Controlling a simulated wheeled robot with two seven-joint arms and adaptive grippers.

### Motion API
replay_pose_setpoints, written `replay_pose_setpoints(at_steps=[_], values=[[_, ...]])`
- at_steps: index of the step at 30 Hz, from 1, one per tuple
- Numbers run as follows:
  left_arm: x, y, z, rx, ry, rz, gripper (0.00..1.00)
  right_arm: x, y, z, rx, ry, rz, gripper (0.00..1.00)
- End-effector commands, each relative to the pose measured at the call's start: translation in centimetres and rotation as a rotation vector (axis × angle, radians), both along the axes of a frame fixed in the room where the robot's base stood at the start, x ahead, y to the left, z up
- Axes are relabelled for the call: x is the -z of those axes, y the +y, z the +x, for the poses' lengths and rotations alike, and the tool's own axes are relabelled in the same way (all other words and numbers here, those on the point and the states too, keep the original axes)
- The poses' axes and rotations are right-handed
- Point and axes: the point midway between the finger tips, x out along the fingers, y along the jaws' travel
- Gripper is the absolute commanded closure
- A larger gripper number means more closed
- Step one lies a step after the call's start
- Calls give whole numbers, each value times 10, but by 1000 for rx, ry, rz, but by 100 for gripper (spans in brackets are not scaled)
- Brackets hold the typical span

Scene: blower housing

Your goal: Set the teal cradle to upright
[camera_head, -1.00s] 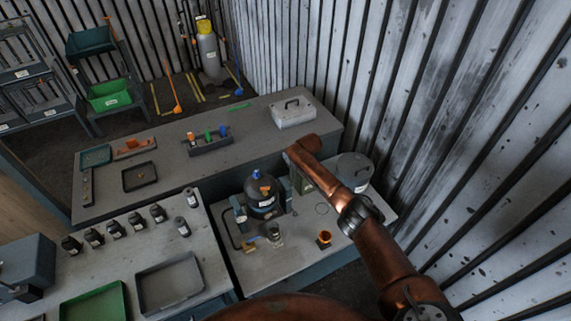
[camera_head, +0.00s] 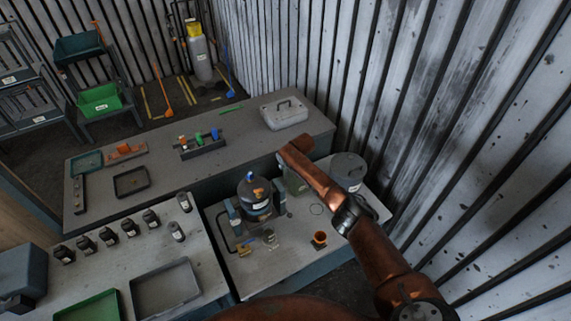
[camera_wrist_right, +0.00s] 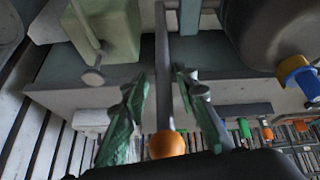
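In the head view, the blue-grey cradle (camera_head: 234,216) stands on the low bench and holds a dark rounded vessel (camera_head: 256,206) with a blue and orange fitting on top. I cannot tell its exact tilt. In the right wrist view, the vessel (camera_wrist_right: 272,32) shows at upper right. My right gripper (camera_wrist_right: 163,76) has its green fingers on both sides of a grey bar (camera_wrist_right: 163,45), with small gaps visible. The bar runs down to an orange ball (camera_wrist_right: 166,145) between the fingers. In the head view, the right gripper is hidden behind my arm. My left gripper is not in view.
A pale green box (camera_wrist_right: 108,32) is close to the right gripper. A lidded grey pot (camera_head: 348,167) and an orange cup (camera_head: 320,239) stand on the same bench. A corrugated wall bounds the right.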

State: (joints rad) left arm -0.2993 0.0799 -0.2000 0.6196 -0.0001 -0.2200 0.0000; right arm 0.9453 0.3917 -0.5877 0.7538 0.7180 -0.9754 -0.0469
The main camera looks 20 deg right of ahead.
Motion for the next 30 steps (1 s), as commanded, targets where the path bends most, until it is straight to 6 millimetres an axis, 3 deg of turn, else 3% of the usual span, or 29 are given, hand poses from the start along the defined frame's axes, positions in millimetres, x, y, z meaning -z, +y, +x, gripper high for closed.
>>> replay_pose_setpoints(at_steps=[14,30], values=[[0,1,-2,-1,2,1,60,-6,1,-5,-1,3,5,71],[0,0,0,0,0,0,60,-77,-6,-45,-1,1,2,71]])
